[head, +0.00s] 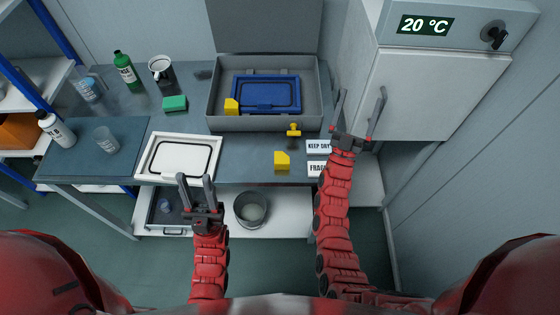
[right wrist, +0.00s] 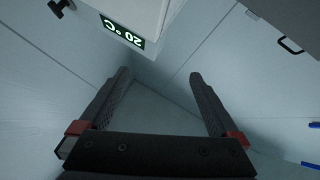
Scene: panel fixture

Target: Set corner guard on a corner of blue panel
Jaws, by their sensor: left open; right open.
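The blue panel (head: 266,105) lies in an open grey case (head: 312,118) at the back of the table in the head view. One yellow corner guard (head: 231,106) is at the panel's near left corner; I cannot tell how it is seated. Another yellow corner guard (head: 282,160) lies on the table near the front edge. My left gripper (head: 195,178) is open and empty in front of the white panel. My right gripper (head: 362,92) is open and empty, right of the case and above the table; it also shows in the right wrist view (right wrist: 160,73).
A yellow-handled tool (head: 293,130) stands before the case, near two labels (head: 318,146). A white framed panel (head: 180,156) lies left. A green bottle (head: 124,69), a mug (head: 161,70) and a green block (head: 175,103) stand behind. A white cabinet (head: 430,90) bounds the right.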

